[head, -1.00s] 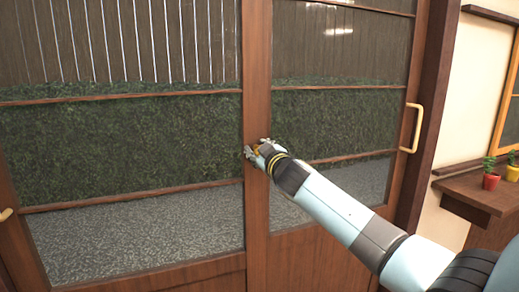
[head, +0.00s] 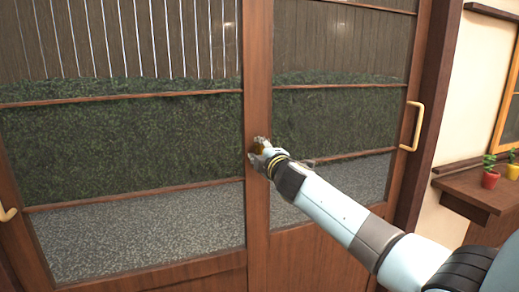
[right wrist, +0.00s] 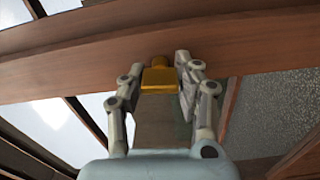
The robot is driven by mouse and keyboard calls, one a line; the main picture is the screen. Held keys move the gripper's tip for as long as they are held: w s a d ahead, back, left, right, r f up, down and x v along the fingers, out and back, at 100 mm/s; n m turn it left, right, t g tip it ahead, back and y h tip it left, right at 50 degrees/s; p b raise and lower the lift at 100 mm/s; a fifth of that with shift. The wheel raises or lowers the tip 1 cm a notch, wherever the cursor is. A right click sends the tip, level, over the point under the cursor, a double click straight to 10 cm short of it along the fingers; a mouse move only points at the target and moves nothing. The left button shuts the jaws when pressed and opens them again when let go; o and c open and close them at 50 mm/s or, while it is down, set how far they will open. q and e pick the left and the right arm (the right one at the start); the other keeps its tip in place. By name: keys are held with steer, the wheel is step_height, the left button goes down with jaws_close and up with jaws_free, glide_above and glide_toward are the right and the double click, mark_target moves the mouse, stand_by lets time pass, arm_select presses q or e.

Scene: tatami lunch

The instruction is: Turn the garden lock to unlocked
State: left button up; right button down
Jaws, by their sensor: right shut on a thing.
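The garden lock (head: 260,147) is a small brass piece on the wooden middle stile of the sliding glass doors (head: 257,80). My right gripper (head: 258,151) is at the stile, shut on the lock. In the right wrist view the brass lock (right wrist: 160,78) sits between the two grey fingers of the gripper (right wrist: 162,72). In the head view the fingers hide much of the lock, and I cannot read its locked or unlocked state. My left gripper is not in view.
A pale door handle (head: 412,127) is on the right door edge, and another (head: 7,214) at the far left. A wooden shelf (head: 487,194) at right holds a red pot (head: 490,180) and a yellow pot (head: 513,173). Gravel and hedge show behind the glass.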

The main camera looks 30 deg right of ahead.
steer(key=shift+n, duration=0.6)
steer(key=shift+f, duration=0.1)
steer(key=c, duration=0.9)
jaws_free()
steer(key=shift+s, duration=0.1)
steer(key=v, duration=1.2)
